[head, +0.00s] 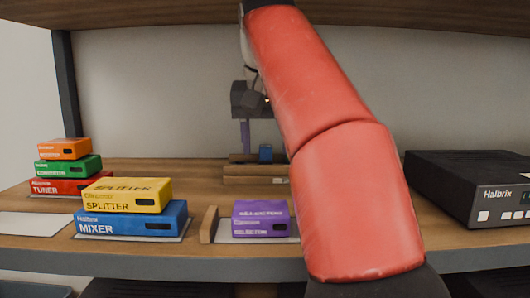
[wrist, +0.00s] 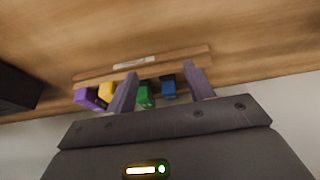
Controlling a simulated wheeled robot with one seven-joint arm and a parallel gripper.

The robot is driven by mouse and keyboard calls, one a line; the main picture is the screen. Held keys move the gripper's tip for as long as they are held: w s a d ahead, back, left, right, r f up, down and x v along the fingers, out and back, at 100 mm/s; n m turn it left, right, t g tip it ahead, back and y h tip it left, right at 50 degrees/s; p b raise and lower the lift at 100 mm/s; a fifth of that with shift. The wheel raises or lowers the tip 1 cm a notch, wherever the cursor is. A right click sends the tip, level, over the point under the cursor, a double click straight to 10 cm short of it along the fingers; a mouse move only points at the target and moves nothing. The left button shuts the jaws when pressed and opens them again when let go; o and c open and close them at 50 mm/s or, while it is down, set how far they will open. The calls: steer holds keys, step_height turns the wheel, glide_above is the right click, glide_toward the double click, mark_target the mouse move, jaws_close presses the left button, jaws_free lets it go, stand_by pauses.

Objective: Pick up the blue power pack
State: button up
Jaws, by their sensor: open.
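The blue power pack (wrist: 168,88) is a small blue block in a low wooden holder (wrist: 150,62), in a row with other coloured blocks. In the head view the pack (head: 265,153) shows at the back of the shelf, at the wooden holder (head: 245,172). My gripper (wrist: 160,71) is open, with both purple fingers pointing toward the holder. In the wrist view the blue pack appears between the fingers, closer to the right one. I cannot tell how far the fingertips are from it. In the head view my gripper (head: 246,148) is partly hidden by my red arm.
A green block (wrist: 145,96) also appears between the fingers; yellow (wrist: 106,93) and purple (wrist: 90,98) blocks are left of them. Stacked boxes (head: 130,208), a purple box (head: 262,218) and a black device (head: 470,185) stand on the shelf. An upper shelf (head: 160,12) hangs above.

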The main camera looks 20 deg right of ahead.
mark_target(265, 147)
steer(key=w+d, duration=0.1)
steer(key=w, duration=0.1)
steer(key=w+p, duration=0.1)
steer(key=w, duration=0.1)
steer(key=w+d+p, duration=0.1)
steer(key=w, duration=0.1)
steer(key=shift+w+d+r, duration=0.1)
steer(key=shift+w+d, duration=0.2)
steer(key=shift+d, duration=0.05)
steer(key=shift+w+d+f+p, duration=0.1)
steer(key=shift+w+d+p, duration=0.15)
steer(key=shift+w, duration=0.3)
steer(key=shift+w+d+f+p, duration=0.1)
steer(key=shift+w+d, duration=0.15)
steer(key=shift+w, duration=0.3)
steer(key=shift+x, duration=2.4)
steer(key=shift+s, duration=0.1)
steer(key=c, duration=1)
steer(key=shift+r, duration=0.15)
